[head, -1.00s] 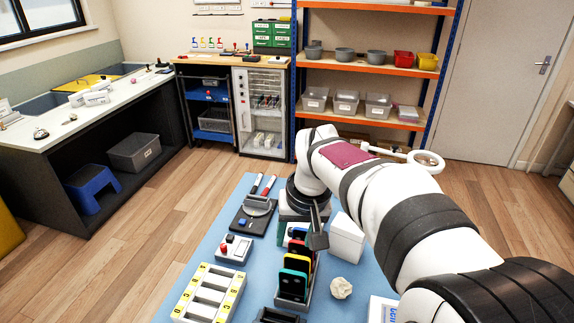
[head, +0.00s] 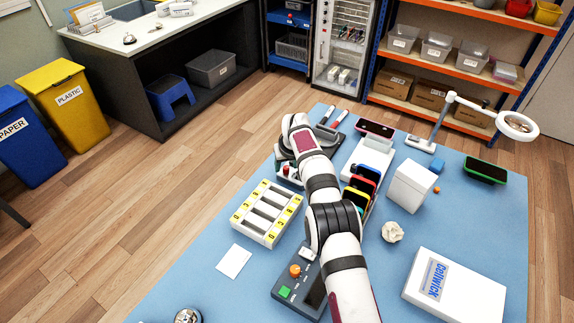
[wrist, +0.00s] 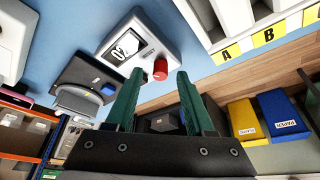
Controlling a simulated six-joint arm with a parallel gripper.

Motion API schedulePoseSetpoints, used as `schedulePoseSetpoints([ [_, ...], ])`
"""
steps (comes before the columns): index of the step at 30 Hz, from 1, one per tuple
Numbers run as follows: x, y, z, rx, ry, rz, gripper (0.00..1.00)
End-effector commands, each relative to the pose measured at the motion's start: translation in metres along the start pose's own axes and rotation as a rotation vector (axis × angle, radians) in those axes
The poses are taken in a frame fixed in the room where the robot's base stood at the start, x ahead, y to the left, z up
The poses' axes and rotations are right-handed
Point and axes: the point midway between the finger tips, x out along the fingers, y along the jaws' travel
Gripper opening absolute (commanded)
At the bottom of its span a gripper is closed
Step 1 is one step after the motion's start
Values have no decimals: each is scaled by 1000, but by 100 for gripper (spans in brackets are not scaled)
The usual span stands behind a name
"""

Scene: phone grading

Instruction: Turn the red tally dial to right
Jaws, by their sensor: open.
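The red tally dial (wrist: 160,70) is a small round knob on a white box, the tally counter (wrist: 128,32), whose screen reads 02. In the head view the counter (head: 281,173) shows only in part beside my arm, with the red dial (head: 286,169) on it. My gripper (wrist: 161,74) is open and empty. In the wrist view its two green fingers stand either side of the dial, with visible space on both sides. I cannot tell whether the fingertips reach down to its height. In the head view the arm hides the fingers.
A tray with yellow lettered labels (head: 246,222) lies close to the counter. A dark stand with a blue block (wrist: 88,78) is on its other side. Phones in a rack (head: 366,180), a white box (head: 412,186) and an orange-knobbed device (head: 284,291) share the blue mat (head: 205,268).

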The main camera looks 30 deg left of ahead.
Motion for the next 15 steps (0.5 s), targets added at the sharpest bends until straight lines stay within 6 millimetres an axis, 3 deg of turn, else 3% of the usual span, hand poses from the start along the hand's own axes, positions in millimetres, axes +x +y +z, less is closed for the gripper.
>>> schedulePoseSetpoints([
  [11, 7, 0, 0, 0, 0, 0, 54],
  [12, 7, 0, 0, 0, 0, 0, 52],
  [15, 7, 0, 0, 0, 0, 0, 34],
])
